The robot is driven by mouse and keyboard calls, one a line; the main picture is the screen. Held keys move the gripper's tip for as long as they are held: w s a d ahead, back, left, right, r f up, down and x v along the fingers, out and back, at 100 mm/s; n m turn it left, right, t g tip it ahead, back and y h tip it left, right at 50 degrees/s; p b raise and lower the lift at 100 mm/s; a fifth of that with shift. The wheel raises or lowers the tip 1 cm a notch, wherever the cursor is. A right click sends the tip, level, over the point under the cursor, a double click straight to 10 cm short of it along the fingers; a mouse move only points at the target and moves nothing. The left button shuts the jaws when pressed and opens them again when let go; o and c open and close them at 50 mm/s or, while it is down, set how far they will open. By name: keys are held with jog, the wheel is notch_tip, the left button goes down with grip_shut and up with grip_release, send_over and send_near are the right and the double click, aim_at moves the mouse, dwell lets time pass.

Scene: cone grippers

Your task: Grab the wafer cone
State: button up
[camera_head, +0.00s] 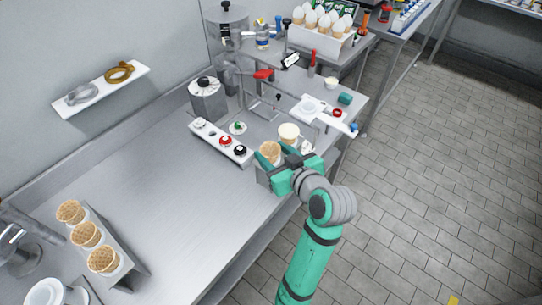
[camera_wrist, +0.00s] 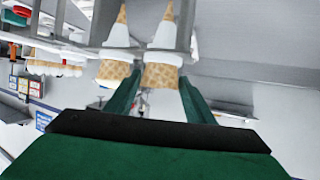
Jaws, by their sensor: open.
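A tan waffle-patterned cone (camera_head: 269,151) stands at the far end of my gripper in the head view. My gripper (camera_head: 272,162) has its green jaws apart beside it. In the wrist view, which looks upside down, one cone (camera_wrist: 161,76) shows between the open fingers (camera_wrist: 160,92). A second cone (camera_wrist: 113,72) shows left of the left finger. White bands cross the middle of both cones. I cannot tell whether the fingers touch the nearer cone. A paler, white-topped item (camera_head: 289,132) stands just behind it in the head view.
Three waffle cones (camera_head: 86,234) sit in a slanted metal holder (camera_head: 119,265) at the lower left. A white strip with several knobs (camera_head: 222,141) lies left of my gripper. A metal frame and white tray (camera_head: 312,107) stand behind. The middle counter (camera_head: 160,185) is clear.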

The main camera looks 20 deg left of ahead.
aim_at(264, 146)
jog(key=x, duration=0.5)
jog(key=shift+w+a+f, duration=0.1)
jog(key=shift+w+a, duration=0.05)
jog(key=shift+a, duration=0.15)
jog(key=shift+d, duration=0.1)
jog(key=c, duration=0.3)
jog(key=shift+c, duration=0.2)
